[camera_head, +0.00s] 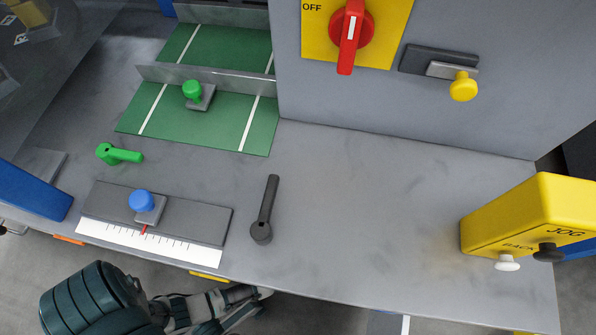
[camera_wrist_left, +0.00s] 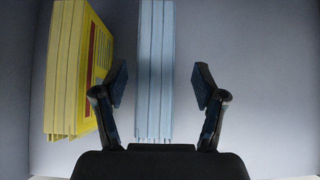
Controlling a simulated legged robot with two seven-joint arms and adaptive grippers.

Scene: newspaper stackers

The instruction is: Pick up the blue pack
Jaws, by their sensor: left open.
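In the left wrist view the blue pack (camera_wrist_left: 155,62) is a pale blue stack of thin layers standing upright. Its lower end shows just above my gripper's dark body. My left gripper (camera_wrist_left: 160,84) is open, with one finger on each side of the pack in the picture and a visible gap on both sides. I cannot tell how deep the pack sits between the fingers. In the head view a dark teal arm of mine crosses the bottom edge from the left. The blue pack does not show there. My right gripper is not in view.
A yellow pack (camera_wrist_left: 75,70) stands left of the blue one, close to the left finger. In the head view a grey machine table (camera_head: 350,220) carries a green plate (camera_head: 200,120), small knobs and levers. A yellow jog box (camera_head: 530,220) stands at the right.

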